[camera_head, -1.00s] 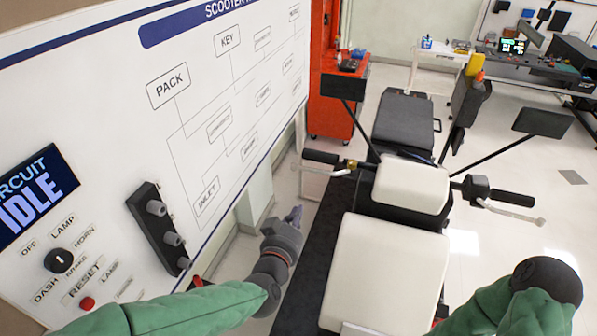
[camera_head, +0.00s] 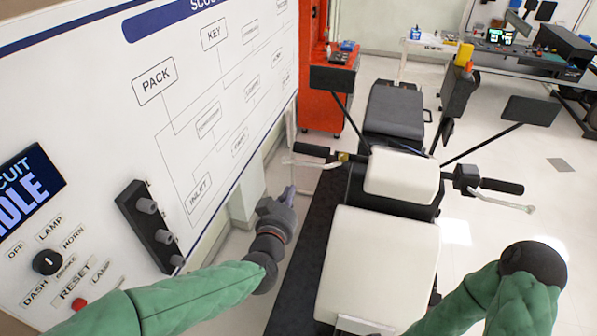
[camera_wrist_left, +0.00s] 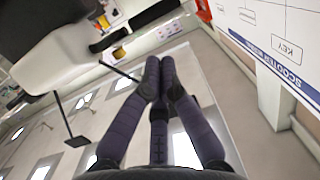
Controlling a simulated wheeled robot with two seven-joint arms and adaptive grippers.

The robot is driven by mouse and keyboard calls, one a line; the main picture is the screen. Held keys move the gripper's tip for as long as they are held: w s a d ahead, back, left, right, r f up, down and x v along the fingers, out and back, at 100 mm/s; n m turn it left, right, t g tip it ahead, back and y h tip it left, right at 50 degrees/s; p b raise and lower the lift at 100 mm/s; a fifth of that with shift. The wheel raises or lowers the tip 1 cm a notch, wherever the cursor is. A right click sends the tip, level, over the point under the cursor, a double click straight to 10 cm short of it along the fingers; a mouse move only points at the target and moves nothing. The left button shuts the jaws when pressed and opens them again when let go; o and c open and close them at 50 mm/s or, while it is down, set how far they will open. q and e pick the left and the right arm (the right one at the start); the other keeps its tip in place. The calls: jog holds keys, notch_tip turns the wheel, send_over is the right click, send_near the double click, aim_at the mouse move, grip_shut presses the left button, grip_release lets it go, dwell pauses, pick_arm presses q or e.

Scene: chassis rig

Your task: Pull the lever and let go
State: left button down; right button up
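A silver brake lever (camera_head: 308,163) sits in front of the black left handlebar grip (camera_head: 312,150) of the scooter. A second silver lever (camera_head: 503,202) is at the right grip (camera_head: 502,187). My left gripper (camera_head: 289,194) is just below and left of the left lever in the head view, apart from it in the picture; the depth between them is hard to judge. In the left wrist view its two dark fingers (camera_wrist_left: 160,75) lie together with nothing visible between them. My right arm is at lower right; its gripper does not show.
A white panel (camera_head: 110,130) with a diagram, knob (camera_head: 47,262) and black socket block (camera_head: 148,222) stands close on the left. The scooter's pale seat (camera_head: 378,268) and mirrors (camera_head: 530,110) are nearby. A red cabinet (camera_head: 318,110) is behind. Floor to the right is clear.

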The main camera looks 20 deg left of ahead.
aim_at(296, 161)
pick_arm(q)
jog(key=w+f, duration=0.1)
jog(key=w, duration=0.9)
jog(key=shift+w+a+f+b, duration=0.15)
jog(key=shift+w+f+b, duration=0.05)
jog(key=shift+b, duration=0.25)
jog(key=w+b, duration=0.1)
jog(key=b, duration=0.1)
jog(key=w+a+m+h+b, duration=0.1)
jog(key=b, duration=0.1)
jog(key=w+b, duration=0.1)
jog(key=b, duration=0.1)
jog(key=shift+w+a+h+b, duration=0.25)
jog(key=shift+h+b, duration=0.15)
jog(key=shift+r, duration=0.1)
dwell(1.0)
jog(key=shift+a, duration=0.1)
